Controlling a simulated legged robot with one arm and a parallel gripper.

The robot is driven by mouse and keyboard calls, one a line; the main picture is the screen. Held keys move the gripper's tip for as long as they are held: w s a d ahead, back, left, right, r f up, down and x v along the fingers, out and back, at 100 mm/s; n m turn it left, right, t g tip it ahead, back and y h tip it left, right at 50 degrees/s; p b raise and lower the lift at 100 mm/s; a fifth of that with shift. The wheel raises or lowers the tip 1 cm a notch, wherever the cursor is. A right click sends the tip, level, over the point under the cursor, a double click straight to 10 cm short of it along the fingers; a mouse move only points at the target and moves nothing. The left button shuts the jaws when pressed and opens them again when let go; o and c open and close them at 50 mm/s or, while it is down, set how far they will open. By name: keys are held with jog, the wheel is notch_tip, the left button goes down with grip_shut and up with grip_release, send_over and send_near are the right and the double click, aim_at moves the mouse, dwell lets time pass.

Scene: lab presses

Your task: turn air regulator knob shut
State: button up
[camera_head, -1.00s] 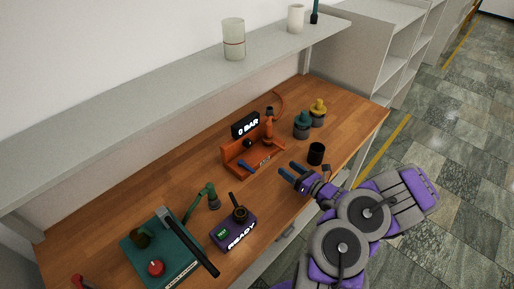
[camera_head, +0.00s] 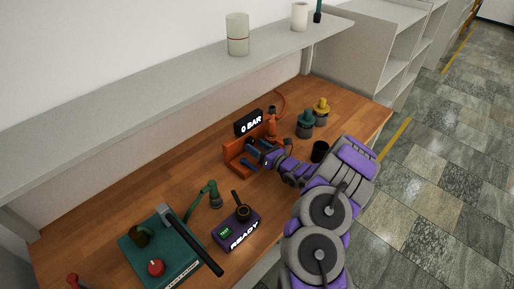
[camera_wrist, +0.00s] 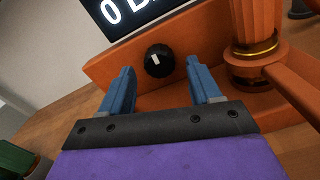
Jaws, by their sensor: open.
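The air regulator knob (camera_wrist: 158,61) is a round black knob with a white mark, on the upright orange panel (camera_wrist: 205,38) of the regulator stand. In the wrist view it sits between and beyond the two blue fingertips of my gripper (camera_wrist: 163,82), which is open and empty. The fingers do not visibly touch the knob. In the head view my gripper (camera_head: 259,150) is at the front of the orange stand (camera_head: 236,160) and hides the knob. The display (camera_head: 249,123) above the panel reads 0 BAR.
An orange post with a gold ring (camera_wrist: 257,48) stands right of the knob. A black cup (camera_head: 319,151) is close to my arm. Teal (camera_head: 305,125) and yellow (camera_head: 321,110) knobbed pieces stand behind. A READY box (camera_head: 236,230) and green press (camera_head: 165,250) are at the left front.

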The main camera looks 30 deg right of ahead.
jog(key=shift+w+a+r, duration=0.1)
jog(key=shift+w+a, duration=0.25)
jog(key=shift+a, duration=0.15)
jog(key=shift+d, duration=0.75)
jog(key=c, duration=0.3)
jog(key=shift+a, duration=0.45)
jog(key=c, duration=0.5)
jog(key=shift+d, duration=0.15)
jog(key=shift+c, duration=1.2)
